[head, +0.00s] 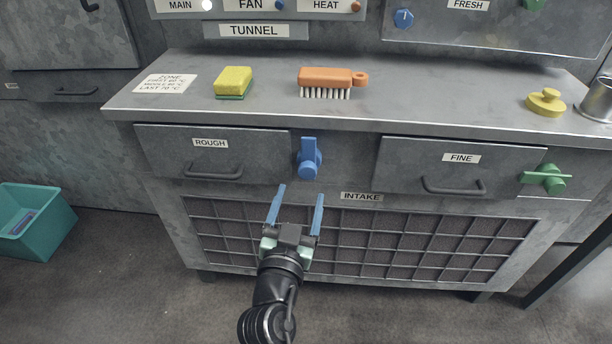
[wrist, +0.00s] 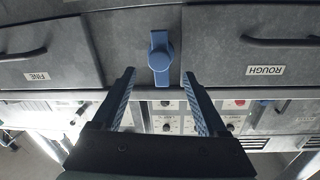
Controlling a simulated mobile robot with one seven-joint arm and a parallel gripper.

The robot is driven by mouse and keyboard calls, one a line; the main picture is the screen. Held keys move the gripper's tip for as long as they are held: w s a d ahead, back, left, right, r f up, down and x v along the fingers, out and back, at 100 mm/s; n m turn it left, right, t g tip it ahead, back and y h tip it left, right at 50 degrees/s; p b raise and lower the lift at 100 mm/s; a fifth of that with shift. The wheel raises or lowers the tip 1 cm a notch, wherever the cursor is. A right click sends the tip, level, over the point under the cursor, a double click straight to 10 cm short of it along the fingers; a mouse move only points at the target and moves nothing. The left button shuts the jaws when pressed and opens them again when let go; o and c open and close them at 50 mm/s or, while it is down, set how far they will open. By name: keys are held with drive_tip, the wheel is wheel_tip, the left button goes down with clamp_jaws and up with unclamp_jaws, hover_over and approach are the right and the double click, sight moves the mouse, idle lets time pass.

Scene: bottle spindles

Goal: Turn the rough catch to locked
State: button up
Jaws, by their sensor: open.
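The rough catch (head: 309,158) is a blue knob with a flat lever, on the cabinet front just right of the drawer labelled ROUGH (head: 215,155). Its lever stands upright, pointing up, beside the drawer front and not across it. It also shows in the wrist view (wrist: 160,58), where the picture is upside down, with ROUGH on the right. My gripper (head: 300,191) has two blue fingers spread apart with nothing between them. It is in front of and below the catch in the head view, apart from it. In the wrist view the catch lies between and beyond the fingertips.
A green catch (head: 547,178) lies level beside the FINE drawer (head: 455,170). Drawer handles (head: 213,174) stick out. The intake grille (head: 360,235) is below. A sponge (head: 234,82), brush (head: 327,82) and yellow knob-like piece (head: 546,102) rest on top. A teal bin (head: 35,225) stands left.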

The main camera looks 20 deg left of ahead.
sight(307, 174)
drive_tip(key=x, duration=0.6)
drive_tip(key=shift+w+b, duration=0.3)
drive_tip(key=shift+w, duration=0.1)
clamp_jaws()
